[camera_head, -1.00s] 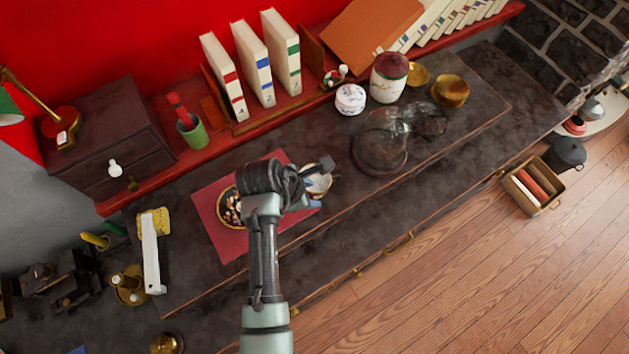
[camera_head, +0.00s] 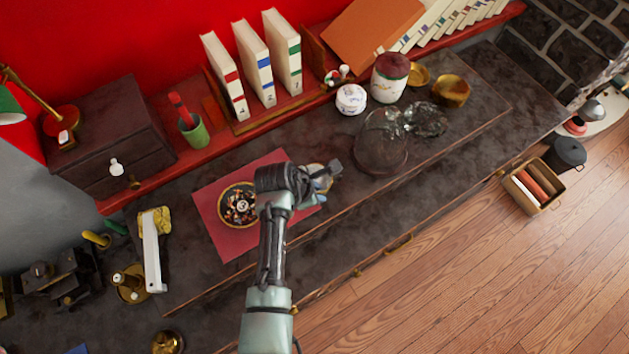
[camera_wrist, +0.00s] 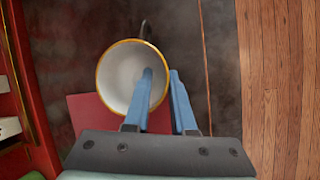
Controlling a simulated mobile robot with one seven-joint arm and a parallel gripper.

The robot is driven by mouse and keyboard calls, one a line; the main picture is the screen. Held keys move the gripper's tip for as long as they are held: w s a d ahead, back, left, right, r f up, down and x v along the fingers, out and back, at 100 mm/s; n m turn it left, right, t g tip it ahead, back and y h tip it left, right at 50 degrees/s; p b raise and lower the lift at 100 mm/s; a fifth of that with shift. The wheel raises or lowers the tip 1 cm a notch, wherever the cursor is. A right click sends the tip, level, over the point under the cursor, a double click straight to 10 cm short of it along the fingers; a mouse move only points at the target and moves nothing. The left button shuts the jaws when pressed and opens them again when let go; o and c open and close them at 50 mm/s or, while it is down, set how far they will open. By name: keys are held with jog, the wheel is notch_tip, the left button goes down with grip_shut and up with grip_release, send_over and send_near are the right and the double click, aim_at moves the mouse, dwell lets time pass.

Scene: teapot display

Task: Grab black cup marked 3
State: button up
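A cup (camera_wrist: 118,78) with a white inside, a gold rim and a dark handle at its top edge shows in the wrist view. Its outer wall and any number on it are hidden. My gripper (camera_wrist: 161,78) is above it with two blue fingers apart. The left finger lies over the cup's inside and the right finger is just outside its right rim, so the rim runs between them. I cannot tell whether either finger touches it. In the head view my gripper (camera_head: 322,184) largely covers the cup.
A red mat (camera_head: 225,238) with a round patterned dish (camera_head: 238,204) lies left of my gripper. A clear glass dome (camera_head: 381,150) stands to the right. A green cup (camera_head: 194,131) and upright books (camera_head: 254,65) are behind. The dark counter's front strip is clear.

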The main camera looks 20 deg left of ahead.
jog(key=shift+s, duration=0.1)
grip_shut()
